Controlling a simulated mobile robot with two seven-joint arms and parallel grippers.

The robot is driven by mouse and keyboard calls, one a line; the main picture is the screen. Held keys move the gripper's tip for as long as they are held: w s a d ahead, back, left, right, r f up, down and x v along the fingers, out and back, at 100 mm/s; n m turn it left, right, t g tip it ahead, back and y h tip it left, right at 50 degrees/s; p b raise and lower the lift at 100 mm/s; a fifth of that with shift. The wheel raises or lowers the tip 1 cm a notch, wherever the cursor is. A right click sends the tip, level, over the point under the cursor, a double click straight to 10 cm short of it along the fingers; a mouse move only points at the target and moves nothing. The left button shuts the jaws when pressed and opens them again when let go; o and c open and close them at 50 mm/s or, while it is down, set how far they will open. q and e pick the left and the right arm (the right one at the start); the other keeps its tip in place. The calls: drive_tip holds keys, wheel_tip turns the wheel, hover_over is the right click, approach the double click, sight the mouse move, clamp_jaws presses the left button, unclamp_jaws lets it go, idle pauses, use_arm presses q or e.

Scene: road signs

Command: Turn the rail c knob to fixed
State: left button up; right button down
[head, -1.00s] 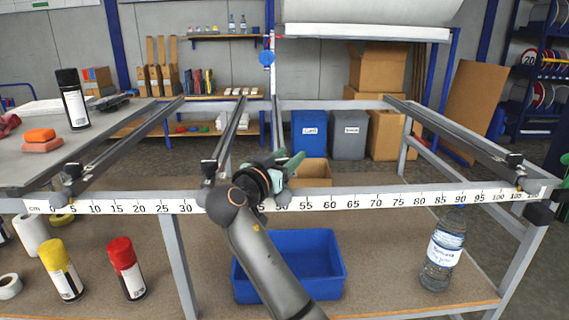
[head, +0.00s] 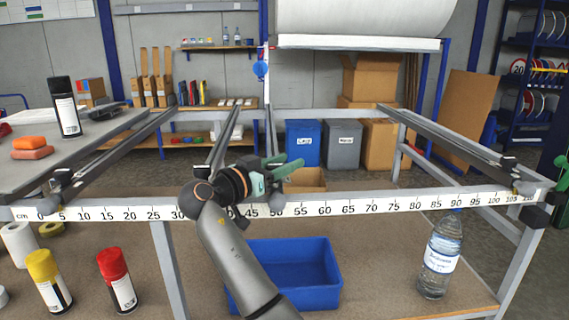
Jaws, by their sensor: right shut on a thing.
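My right gripper (head: 284,171), with green fingers, is at the front bar of the frame, by the near end of the third rail from the left, which I take as rail c (head: 270,132). It is shut on the rail c knob. My left gripper is not in view.
Other rails, the left one (head: 118,153) and the right one (head: 445,139), flank the gripper. Below are a blue bin (head: 330,268), a water bottle (head: 440,256), a yellow-capped can (head: 48,280) and a red-capped can (head: 117,280). Space above the front bar to the right is open.

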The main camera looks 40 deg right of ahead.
drive_tip(key=shift+c, duration=1.9)
unclamp_jaws()
drive_tip(key=shift+d, duration=0.1)
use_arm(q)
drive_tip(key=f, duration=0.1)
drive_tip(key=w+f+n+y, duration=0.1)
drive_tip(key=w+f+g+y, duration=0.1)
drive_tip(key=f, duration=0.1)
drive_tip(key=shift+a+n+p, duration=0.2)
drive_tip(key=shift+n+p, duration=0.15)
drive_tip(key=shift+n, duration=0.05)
use_arm(e)
drive_tip(key=v, duration=1.2)
drive_tip(key=shift+a, duration=0.3)
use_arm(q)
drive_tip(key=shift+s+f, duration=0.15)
